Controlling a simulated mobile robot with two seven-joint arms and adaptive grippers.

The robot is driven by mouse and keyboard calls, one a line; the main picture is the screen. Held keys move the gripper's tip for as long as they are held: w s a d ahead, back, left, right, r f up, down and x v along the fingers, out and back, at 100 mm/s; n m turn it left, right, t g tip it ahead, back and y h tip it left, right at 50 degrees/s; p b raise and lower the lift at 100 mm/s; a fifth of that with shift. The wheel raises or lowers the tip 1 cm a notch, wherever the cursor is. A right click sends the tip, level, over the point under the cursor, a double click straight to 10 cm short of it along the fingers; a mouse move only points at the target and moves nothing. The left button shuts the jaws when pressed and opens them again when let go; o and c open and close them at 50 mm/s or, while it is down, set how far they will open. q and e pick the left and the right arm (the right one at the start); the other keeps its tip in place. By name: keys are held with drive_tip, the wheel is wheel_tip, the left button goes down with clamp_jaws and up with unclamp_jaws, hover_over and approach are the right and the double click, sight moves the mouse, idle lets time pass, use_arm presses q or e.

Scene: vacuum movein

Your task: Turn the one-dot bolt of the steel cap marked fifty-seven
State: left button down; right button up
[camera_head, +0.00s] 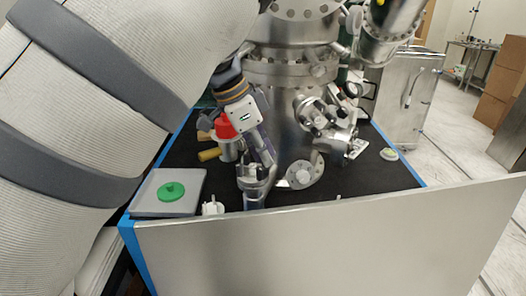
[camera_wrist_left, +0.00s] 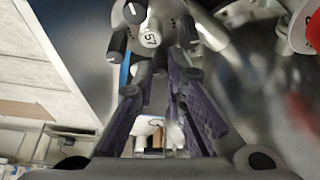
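The steel cap marked 57 (camera_wrist_left: 168,14) shows at the top of the left wrist view, with the number on a round white label (camera_wrist_left: 150,39). Dark bolt heads sit around its face; one (camera_wrist_left: 134,12) carries a pale mark. I cannot tell which bolt has one dot. My left gripper (camera_wrist_left: 162,76) points toward the cap, its two dark fingers apart with no object visibly held. Its tips are close below the label; contact is unclear. In the head view the left gripper (camera_head: 265,162) reaches down in front of the steel chamber. I cannot pick out the cap's number there. My right gripper is not in view.
A grey tray (camera_head: 145,205) with a green disc (camera_head: 171,191) lies left. A red-topped item (camera_head: 223,128) stands beside my gripper. A metal panel (camera_head: 340,245) spans the front.

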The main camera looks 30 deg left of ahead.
use_arm(q)
drive_tip(key=shift+m, duration=0.3)
drive_tip(key=m+g, duration=0.1)
drive_tip(key=m, duration=0.2)
drive_tip(key=shift+a+h, duration=0.1)
drive_tip(key=shift+h, duration=0.3)
drive_tip(key=shift+w+m+g+h, duration=0.15)
drive_tip(key=shift+m+g, duration=0.25)
drive_tip(key=shift+m, duration=0.6)
drive_tip(key=shift+s+m+g+h, duration=0.15)
drive_tip(key=shift+m+g, duration=0.25)
drive_tip(key=shift+m, duration=0.6)
drive_tip(key=shift+w, duration=0.1)
drive_tip(key=c, duration=1.6)
unclamp_jaws()
drive_tip(key=shift+c, duration=0.2)
drive_tip(key=v, duration=0.7)
drive_tip(key=shift+r, duration=0.3)
